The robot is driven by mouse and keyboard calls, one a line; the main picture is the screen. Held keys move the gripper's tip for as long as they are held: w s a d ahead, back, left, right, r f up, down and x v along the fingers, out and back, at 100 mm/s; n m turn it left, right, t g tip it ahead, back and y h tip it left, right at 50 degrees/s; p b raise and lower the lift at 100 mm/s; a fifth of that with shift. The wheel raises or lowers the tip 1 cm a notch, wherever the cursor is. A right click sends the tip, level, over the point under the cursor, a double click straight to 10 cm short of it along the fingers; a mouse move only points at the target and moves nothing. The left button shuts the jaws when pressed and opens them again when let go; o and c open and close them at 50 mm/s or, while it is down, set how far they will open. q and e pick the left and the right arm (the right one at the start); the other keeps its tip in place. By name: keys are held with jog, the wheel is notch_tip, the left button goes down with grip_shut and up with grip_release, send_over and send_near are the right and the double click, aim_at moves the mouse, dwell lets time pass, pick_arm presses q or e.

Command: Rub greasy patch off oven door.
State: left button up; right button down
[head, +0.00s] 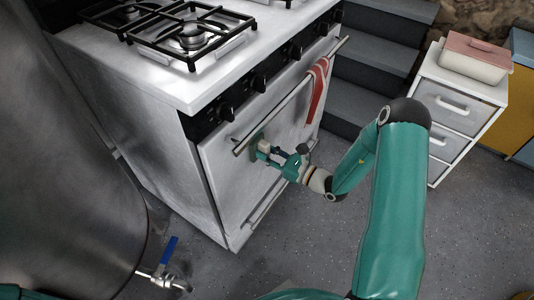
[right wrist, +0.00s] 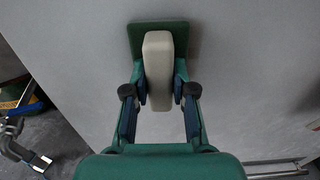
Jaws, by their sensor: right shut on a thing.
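The white oven door (head: 228,185) is shut, with a long bar handle (head: 290,93) along its top. My right gripper (head: 270,155) is just below the left part of that handle, in front of the door. It is shut on a scrubber with a pale block grip (right wrist: 158,70) and a green pad (right wrist: 138,38). In the right wrist view the pad lies flat towards the grey-looking door (right wrist: 75,60) and seems to touch it. I cannot make out a distinct greasy patch; the pad hides part of the door. My left gripper is not in view.
A red striped towel (head: 317,90) hangs on the handle, right of my gripper. Black knobs (head: 258,83) line the stove front above. A large metal barrel (head: 60,160) with a blue-handled tap (head: 170,250) stands left. A white drawer unit (head: 455,110) stands right; floor between is clear.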

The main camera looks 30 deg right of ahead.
jog(key=shift+w+d+b, duration=0.3)
jog(key=shift+w+d, duration=0.15)
jog(key=shift+d, duration=0.7)
jog(key=shift+w+d+b, duration=0.25)
jog(key=shift+w+d, duration=0.25)
jog(key=shift+d, duration=0.65)
jog(key=shift+w+d+b, duration=0.3)
jog(key=shift+w+d, duration=0.15)
jog(key=shift+d, duration=0.7)
jog(key=shift+w+d+b, duration=0.3)
jog(key=shift+w+d, duration=0.1)
jog(key=shift+d, duration=0.4)
jog(key=shift+w+d+b, duration=0.3)
jog(key=shift+w+d, duration=0.1)
jog(key=shift+d, duration=0.4)
jog(key=shift+w+d+b, duration=0.3)
jog(key=shift+d+b, duration=0.05)
jog(key=shift+d, duration=0.5)
jog(key=shift+w+d+b, duration=0.3)
jog(key=shift+d+b, duration=0.05)
jog(key=shift+d, duration=0.5)
jog(key=shift+s, duration=0.1)
jog(key=shift+a, duration=0.1)
